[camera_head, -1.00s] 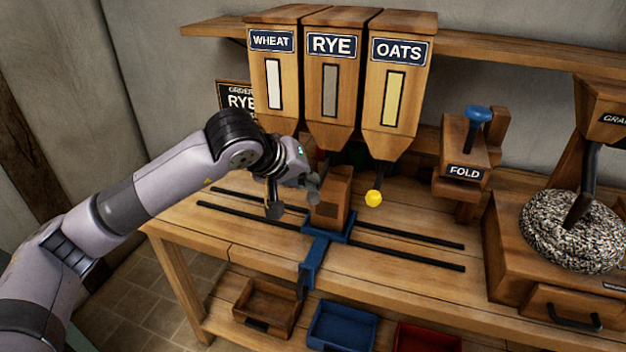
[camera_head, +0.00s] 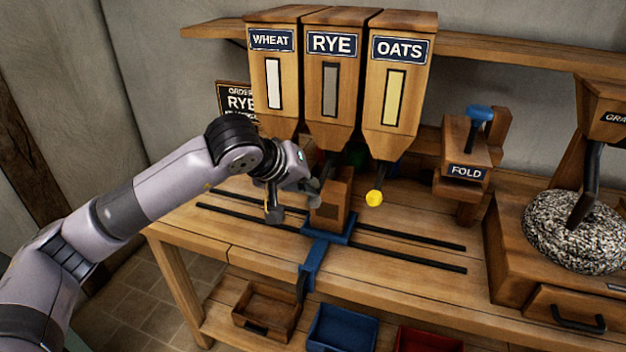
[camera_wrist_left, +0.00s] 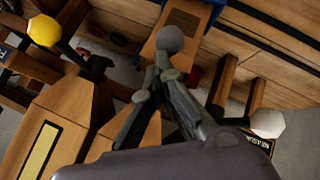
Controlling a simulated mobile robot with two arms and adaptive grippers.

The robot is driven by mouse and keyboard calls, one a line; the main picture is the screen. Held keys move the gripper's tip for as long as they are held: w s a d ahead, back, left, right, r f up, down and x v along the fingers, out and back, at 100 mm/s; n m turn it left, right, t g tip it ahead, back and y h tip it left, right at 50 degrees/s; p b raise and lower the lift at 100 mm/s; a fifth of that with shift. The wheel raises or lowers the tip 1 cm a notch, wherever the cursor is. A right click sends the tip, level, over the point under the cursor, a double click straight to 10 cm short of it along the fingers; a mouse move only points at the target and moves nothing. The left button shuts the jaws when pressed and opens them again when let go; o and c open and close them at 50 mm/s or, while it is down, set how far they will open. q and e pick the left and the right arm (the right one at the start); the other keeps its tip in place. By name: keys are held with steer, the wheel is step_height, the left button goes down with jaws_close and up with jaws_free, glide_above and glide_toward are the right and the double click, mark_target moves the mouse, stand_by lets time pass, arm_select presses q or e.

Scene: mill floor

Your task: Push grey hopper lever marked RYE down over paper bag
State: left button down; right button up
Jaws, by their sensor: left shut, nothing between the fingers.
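The RYE hopper (camera_head: 330,85) is the middle of three wooden hoppers on the bench. Its lever's grey knob (camera_wrist_left: 169,38) shows in the left wrist view, just beyond my left fingertips; in the head view my gripper crowds it. My left gripper (camera_wrist_left: 165,72) is shut and empty, its tips close at the knob; I cannot tell whether they touch. It also shows in the head view (camera_head: 312,186), under the RYE hopper and left of the bag. The brown paper bag (camera_head: 332,208) stands upright on a blue carriage (camera_head: 316,250) below the RYE spout.
The yellow OATS knob (camera_head: 374,198) is close on the right. A white knob (camera_wrist_left: 267,122) shows in the left wrist view. Dark rails (camera_head: 420,254) cross the bench. The FOLD stand (camera_head: 465,172) and millstone (camera_head: 570,230) stand farther right.

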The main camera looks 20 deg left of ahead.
arm_select(q)
steer(key=shift+f, duration=0.15)
stand_by(0.7)
steer(key=shift+r+p, duration=1.5)
steer(key=shift+r, duration=1.5)
steer(key=shift+r, duration=0.1)
step_height(320, 180, up, 5)
steer(key=p, duration=0.2)
steer(key=shift+p, duration=0.3)
